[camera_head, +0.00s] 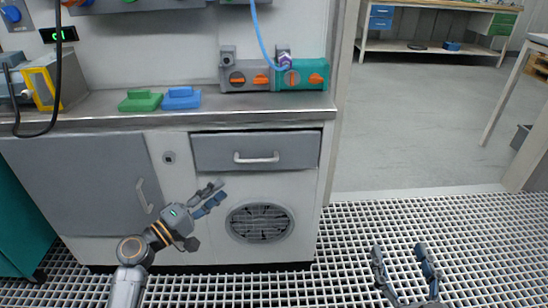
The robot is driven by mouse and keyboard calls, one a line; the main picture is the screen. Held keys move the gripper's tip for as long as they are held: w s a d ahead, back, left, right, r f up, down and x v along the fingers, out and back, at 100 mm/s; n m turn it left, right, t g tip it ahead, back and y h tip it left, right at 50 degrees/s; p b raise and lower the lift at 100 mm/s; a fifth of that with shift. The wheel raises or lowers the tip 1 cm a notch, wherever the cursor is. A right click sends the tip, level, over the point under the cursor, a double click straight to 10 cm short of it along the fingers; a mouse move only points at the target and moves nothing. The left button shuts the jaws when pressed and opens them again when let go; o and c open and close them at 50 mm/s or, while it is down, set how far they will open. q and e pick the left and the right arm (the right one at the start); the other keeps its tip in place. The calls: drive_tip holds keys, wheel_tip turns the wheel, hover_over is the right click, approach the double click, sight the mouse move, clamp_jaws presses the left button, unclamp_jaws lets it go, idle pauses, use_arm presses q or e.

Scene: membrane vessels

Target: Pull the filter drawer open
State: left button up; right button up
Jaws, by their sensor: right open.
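The grey filter drawer (222,153) is in the front of the white cabinet, below the counter, and appears shut. Its pale bar handle (256,158) is at the middle of its front. My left gripper (217,194) is below and left of the handle, apart from it, in front of the cabinet. Its fingers are spread with nothing between them. My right gripper (402,252) is low at the right, over the grating floor, well away from the drawer. Its two fingers are apart and empty.
A round vent grille (259,222) is below the drawer. A grey cabinet door (75,185) is at the left. Green (140,100) and blue (181,98) blocks and a valve manifold (246,78) are on the counter. The grating floor (350,235) at the right is clear.

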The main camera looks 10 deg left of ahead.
sight(253, 162)
use_arm(q)
drive_tip(key=shift+r+b+x, duration=0.1)
drive_tip(key=shift+r+x, duration=0.05)
drive_tip(key=shift+x, duration=2.15)
drive_tip(key=shift+r+b+x, duration=0.15)
drive_tip(key=shift+x, duration=2.15)
drive_tip(key=shift+r+b+x, duration=0.1)
drive_tip(key=shift+r+x, duration=0.05)
drive_tip(key=shift+x, duration=2.15)
use_arm(e)
drive_tip(key=shift+s+a+r+t+y, duration=0.2)
drive_tip(key=shift+r+t, duration=0.4)
drive_tip(key=shift+r, duration=0.4)
drive_tip(key=shift+s+d+r+t+y, duration=0.1)
drive_tip(key=shift+s+r+t, duration=0.15)
drive_tip(key=shift+r+t, duration=0.55)
use_arm(q)
drive_tip(key=shift+a, duration=0.15)
drive_tip(key=shift+c, duration=0.5)
use_arm(e)
drive_tip(key=shift+r, duration=0.2)
use_arm(q)
clamp_jaws()
